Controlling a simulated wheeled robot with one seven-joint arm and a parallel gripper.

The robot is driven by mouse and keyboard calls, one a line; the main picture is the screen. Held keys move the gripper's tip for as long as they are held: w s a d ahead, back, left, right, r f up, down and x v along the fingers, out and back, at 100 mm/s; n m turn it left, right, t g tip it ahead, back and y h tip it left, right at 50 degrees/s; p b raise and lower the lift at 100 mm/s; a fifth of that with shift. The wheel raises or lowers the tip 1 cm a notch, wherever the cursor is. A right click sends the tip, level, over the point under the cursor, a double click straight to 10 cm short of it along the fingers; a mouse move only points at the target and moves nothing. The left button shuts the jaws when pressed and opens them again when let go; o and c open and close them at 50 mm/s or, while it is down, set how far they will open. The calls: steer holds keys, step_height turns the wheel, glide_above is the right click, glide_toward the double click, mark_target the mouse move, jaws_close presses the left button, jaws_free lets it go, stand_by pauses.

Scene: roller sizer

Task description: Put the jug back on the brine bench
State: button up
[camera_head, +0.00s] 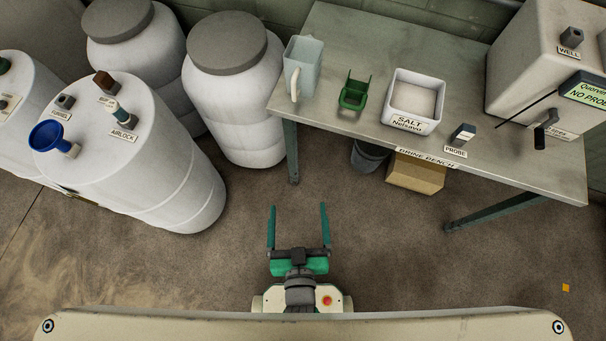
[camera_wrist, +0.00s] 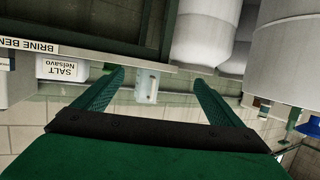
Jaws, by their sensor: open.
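The jug (camera_head: 303,66), pale and translucent with a white handle, stands upright at the left end of the brine bench (camera_head: 340,29). In the wrist view the jug (camera_wrist: 147,86) shows upside down, between my fingers in the picture but well beyond them. My gripper (camera_head: 298,226) is open and empty, out over the floor in front of the bench and apart from it. Its two green fingers (camera_wrist: 160,82) are spread wide in the wrist view.
On the bench are a green scoop (camera_head: 355,92), a salt tub (camera_head: 414,98), a probe holder (camera_head: 463,134) and a large white box (camera_head: 548,75). White barrels (camera_head: 140,150) stand left. A cardboard box (camera_head: 416,174) and bucket (camera_head: 370,158) sit under the bench. The floor before it is clear.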

steer(key=d+r+v, duration=0.1)
steer(key=v, duration=0.7)
steer(key=shift+m+t+h, duration=0.3)
steer(key=shift+m+t, duration=0.1)
